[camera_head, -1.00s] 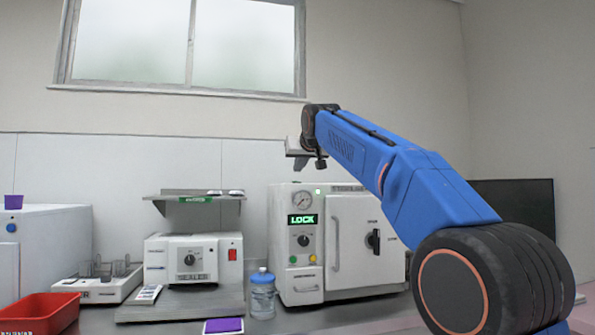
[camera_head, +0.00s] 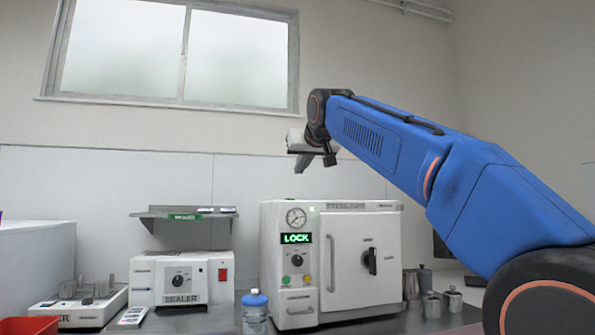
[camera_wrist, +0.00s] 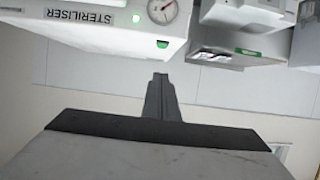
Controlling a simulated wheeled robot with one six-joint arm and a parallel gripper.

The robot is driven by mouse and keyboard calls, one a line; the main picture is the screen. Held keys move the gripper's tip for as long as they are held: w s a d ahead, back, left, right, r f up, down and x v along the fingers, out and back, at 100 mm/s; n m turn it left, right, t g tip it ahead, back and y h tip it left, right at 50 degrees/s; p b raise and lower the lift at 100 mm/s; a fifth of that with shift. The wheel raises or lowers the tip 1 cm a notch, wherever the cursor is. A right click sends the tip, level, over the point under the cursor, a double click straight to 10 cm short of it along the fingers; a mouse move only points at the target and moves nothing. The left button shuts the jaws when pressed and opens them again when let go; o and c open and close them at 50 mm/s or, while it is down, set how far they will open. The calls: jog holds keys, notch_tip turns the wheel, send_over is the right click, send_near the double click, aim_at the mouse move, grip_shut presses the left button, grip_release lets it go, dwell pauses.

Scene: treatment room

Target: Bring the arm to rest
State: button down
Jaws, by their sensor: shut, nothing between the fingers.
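My blue arm reaches in from the right in the head view, and my gripper (camera_head: 304,163) hangs at its far end, above the top left of the steriliser (camera_head: 362,262). In the wrist view my gripper (camera_wrist: 160,84) shows as dark fingers close together with nothing between them. The steriliser (camera_wrist: 105,22) also shows there, upside down at the top left. The gripper is apart from it. The steriliser's door is shut and its green display reads LOCK.
A sealer (camera_head: 180,278) stands left of the steriliser under a wall shelf (camera_head: 183,213). A blue-capped bottle (camera_head: 254,312) stands between them. Metal cups (camera_head: 432,305) stand to the right. A red tray (camera_head: 28,329) is at lower left. The wall space above is free.

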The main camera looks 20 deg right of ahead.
jog(key=shift+s, duration=0.5)
